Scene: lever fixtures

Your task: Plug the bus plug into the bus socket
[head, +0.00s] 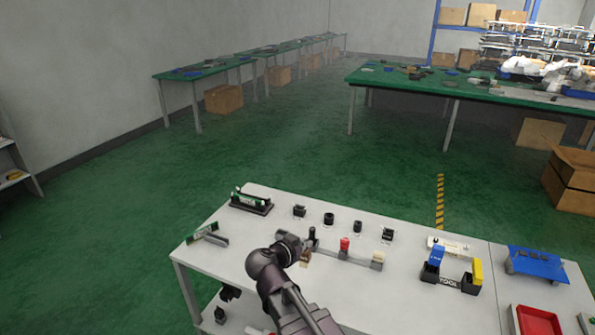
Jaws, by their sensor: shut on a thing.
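My gripper (302,249) is at the left end of a grey rail on the white table, mostly hidden by my dark wrist. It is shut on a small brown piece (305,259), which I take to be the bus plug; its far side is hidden. A black upright piece (312,238), a red one (345,244) and a beige one (378,257) stand along the rail (357,257). Behind the rail is a row of small dark fixtures, including a squarish one at the left (299,211) and another at the right (387,234). I cannot tell which is the bus socket.
A black rack with green boards (251,201) stands at the table's back left. A blue and yellow tool holder (452,278) stands right of the rail. A blue stand (537,264) and a red tray (538,321) are further right. Bare tabletop lies between the rail and tool holder.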

